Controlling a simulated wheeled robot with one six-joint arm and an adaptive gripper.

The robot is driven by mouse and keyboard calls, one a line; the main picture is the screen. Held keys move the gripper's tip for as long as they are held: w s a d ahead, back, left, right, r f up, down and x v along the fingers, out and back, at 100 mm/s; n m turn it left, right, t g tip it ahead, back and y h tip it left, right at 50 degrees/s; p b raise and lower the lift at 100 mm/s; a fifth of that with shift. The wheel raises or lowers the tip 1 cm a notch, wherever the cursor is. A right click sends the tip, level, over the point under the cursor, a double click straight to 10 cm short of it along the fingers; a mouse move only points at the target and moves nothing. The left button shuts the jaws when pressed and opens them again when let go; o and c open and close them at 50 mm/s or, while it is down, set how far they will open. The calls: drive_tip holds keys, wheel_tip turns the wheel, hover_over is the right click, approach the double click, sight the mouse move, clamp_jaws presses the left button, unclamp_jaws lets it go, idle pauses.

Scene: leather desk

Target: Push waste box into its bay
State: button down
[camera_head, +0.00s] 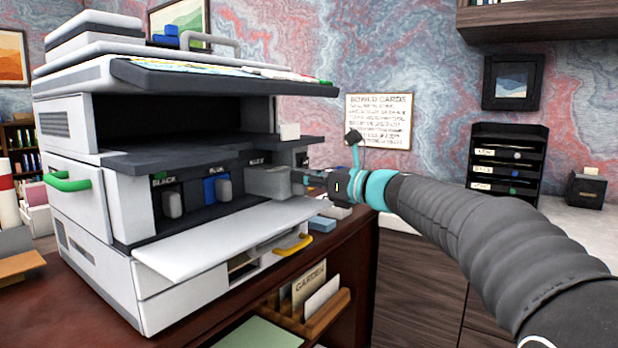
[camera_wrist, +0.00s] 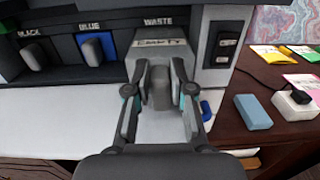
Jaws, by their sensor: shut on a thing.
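The waste box (camera_wrist: 176,58) is a light grey box with a darker grey handle and a handwritten label on top. It sits at the bay marked WASTE at the right end of the printer's row and sticks out toward me. In the head view the box (camera_head: 270,183) shows in front of the dark opening, above the lowered white front flap (camera_head: 215,243). My gripper (camera_wrist: 160,97) is shut on the box's handle. In the head view my gripper (camera_head: 303,181) reaches in from the right. The inside of the bay is hidden behind the box.
The black (camera_wrist: 33,55) and blue (camera_wrist: 96,48) cartridges stand left of the waste bay. A switch panel (camera_wrist: 225,45) is right of it. A blue block (camera_wrist: 253,112) and a white socket (camera_wrist: 295,103) with a cable lie on the desk at right.

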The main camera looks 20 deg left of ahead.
sight(267, 167)
drive_tip(key=shift+x, duration=5.6)
drive_tip(key=c, duration=0.9)
unclamp_jaws()
drive_tip(key=shift+s, duration=0.15)
drive_tip(key=shift+f, duration=0.1)
